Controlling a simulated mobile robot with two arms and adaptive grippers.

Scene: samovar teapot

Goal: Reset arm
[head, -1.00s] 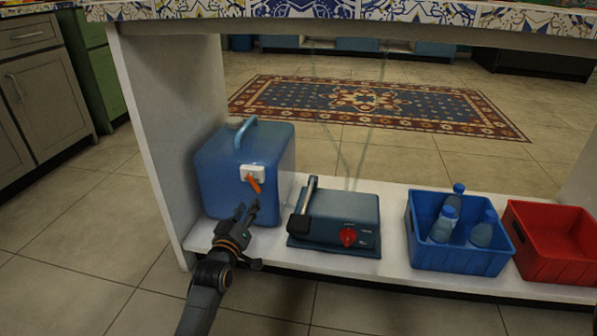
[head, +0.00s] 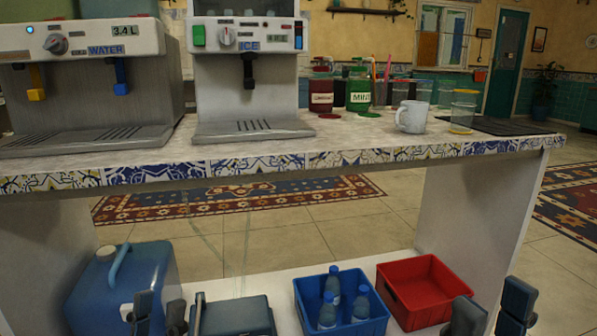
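My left gripper (head: 159,312) shows at the bottom edge of the head view, its two dark fingers pointing up and apart with nothing between them. The rest of both arms is below the picture.
The counter (head: 330,146) carries a water dispenser (head: 90,60), an ice dispenser (head: 247,70), a red jar (head: 321,97), a green mint jar (head: 359,95) and a white mug (head: 412,116). Below are a blue crate (head: 376,322) with bottles and a red crate (head: 425,290).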

